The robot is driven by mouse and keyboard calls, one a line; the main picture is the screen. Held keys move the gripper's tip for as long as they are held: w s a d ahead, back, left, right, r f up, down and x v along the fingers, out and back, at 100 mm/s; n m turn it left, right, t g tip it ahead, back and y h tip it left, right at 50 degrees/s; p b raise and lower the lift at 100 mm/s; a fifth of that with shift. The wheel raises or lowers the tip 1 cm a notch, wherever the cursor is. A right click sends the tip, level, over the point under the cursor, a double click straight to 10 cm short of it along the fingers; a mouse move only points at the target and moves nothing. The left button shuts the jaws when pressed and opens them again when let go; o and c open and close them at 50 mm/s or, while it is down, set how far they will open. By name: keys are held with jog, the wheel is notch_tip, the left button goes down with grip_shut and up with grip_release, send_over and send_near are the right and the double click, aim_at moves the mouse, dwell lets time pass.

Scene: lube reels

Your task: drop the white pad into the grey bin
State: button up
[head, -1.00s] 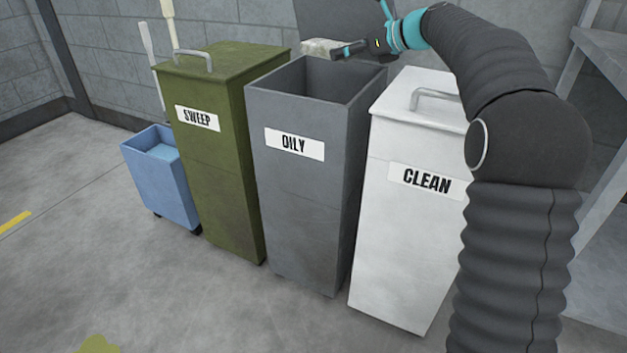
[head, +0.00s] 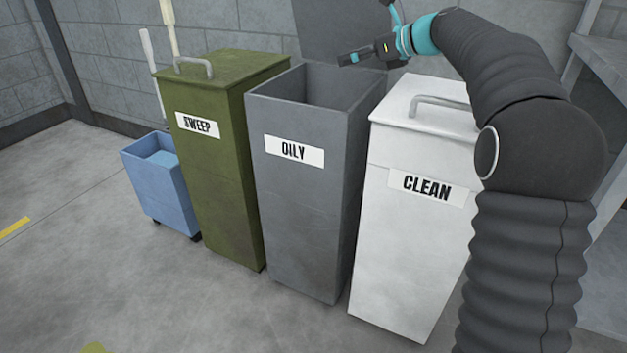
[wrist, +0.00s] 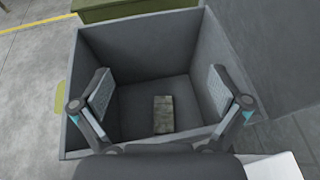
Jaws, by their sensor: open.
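The white pad (wrist: 164,114) lies at the bottom of the grey bin and looks dull grey-white in the wrist view. The grey bin (head: 300,190) is labelled OILY and stands in the middle of the row with its lid raised behind it. Its wall also shows in the wrist view (wrist: 150,50). My gripper (head: 348,60) is over the bin's opening, near its back right rim. In the wrist view my gripper (wrist: 158,98) has its two fingers spread wide with nothing between them; the pad is well below them. The pad is hidden in the head view.
A green lidded bin (head: 215,150) labelled SWEEP stands to the left. A white lidded bin (head: 410,230) labelled CLEAN stands to the right. A blue bucket (head: 160,190) on wheels with upright handles is at far left.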

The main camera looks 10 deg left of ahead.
jog(key=v, duration=1)
jog(key=shift+a, duration=0.1)
